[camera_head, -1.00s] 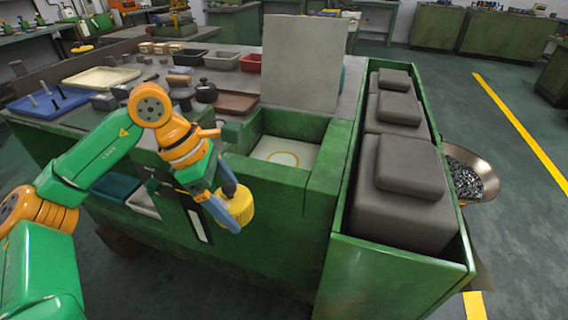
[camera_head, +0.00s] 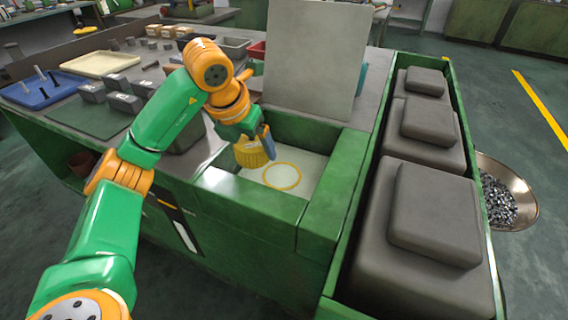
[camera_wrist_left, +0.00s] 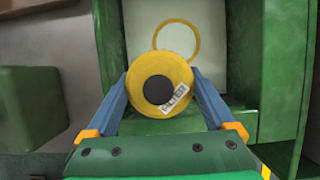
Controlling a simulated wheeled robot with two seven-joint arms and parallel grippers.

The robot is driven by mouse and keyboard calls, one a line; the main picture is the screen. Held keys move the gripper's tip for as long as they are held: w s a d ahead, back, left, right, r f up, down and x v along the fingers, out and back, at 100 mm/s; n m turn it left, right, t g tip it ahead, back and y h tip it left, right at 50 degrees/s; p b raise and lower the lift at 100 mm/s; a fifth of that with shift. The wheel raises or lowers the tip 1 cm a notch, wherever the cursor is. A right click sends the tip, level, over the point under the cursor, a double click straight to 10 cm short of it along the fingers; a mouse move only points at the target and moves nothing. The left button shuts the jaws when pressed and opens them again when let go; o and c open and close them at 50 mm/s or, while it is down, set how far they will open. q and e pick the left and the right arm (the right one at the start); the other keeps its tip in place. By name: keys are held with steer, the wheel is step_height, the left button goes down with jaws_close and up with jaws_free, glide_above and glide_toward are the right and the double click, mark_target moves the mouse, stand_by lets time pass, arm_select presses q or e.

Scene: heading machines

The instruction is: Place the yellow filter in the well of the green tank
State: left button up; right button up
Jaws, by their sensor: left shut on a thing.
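The yellow filter (camera_head: 252,152) is a ribbed cylinder held by my left gripper (camera_head: 266,140). In the left wrist view the filter (camera_wrist_left: 160,82) shows its round end with a dark centre and a label, between the two blue fingers. The green tank (camera_head: 335,205) has an open well with a pale floor (camera_head: 312,165) marked by a yellow ring (camera_head: 282,176). The filter is over the left part of the well, left of the ring in the head view. The ring (camera_wrist_left: 178,38) lies beyond the filter in the wrist view. My right gripper is not in view.
A grey upright panel (camera_head: 315,60) stands behind the well. To the right, a green bin (camera_head: 345,270) holds large grey blocks (camera_head: 425,240). A blue tray (camera_head: 45,90), a cream tray (camera_head: 100,64) and several grey blocks (camera_head: 122,92) lie on the bench at left.

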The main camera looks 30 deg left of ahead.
arm_select(q)
steer(key=p, duration=0.1)
glide_above(284, 172)
steer(key=s, duration=0.2)
step_height(284, 172, down, 6)
steer(key=shift+w+f, duration=0.1)
steer(key=f, duration=0.2)
steer(key=f+p, duration=0.1)
steer(key=shift+w+f, duration=0.25)
steer(key=shift+f, duration=0.25)
steer(key=o, duration=1.2)
steer(key=shift+c, duration=0.2)
steer(key=shift+r, duration=0.35)
steer(key=v, duration=1.1)
steer(key=shift+s+r, duration=0.15)
steer(key=shift+r, duration=0.1)
